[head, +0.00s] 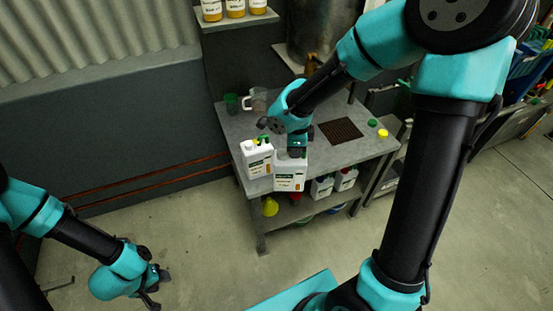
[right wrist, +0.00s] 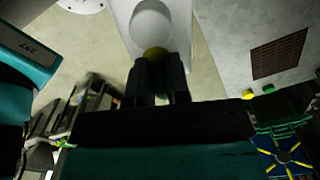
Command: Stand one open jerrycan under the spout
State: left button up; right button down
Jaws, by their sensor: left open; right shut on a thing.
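A white jerrycan (head: 290,174) with a label is at the front edge of the grey table (head: 355,153). My right gripper (head: 297,152) is shut on it at its top; I cannot tell whether its base touches the table. In the right wrist view, yellow shows between the fingers (right wrist: 158,82) against the white jerrycan body (right wrist: 150,22). The brownish spout (head: 310,65) is at the back, below a large grey vessel (head: 322,32). My left gripper (head: 156,287) is open and empty, low over the floor.
A dark grate (head: 341,131) is set in the table. A green cap (head: 372,122) and a yellow cap (head: 383,133) lie right of it. A green cup (head: 232,103) and a clear jug (head: 258,100) stand at the back left. More white jerrycans (head: 322,188) sit on the lower shelf.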

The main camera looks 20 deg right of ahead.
jog(key=shift+d, duration=0.1)
jog(key=w+d+f, duration=0.1)
jog(key=w+d, duration=0.7)
jog(key=w, duration=0.5)
jog(key=shift+w+d+f, duration=0.2)
jog(key=shift+w+d, duration=0.05)
jog(key=shift+d, duration=0.05)
jog(key=shift+f, duration=1.85)
jog(key=c, duration=1.1)
grip_release()
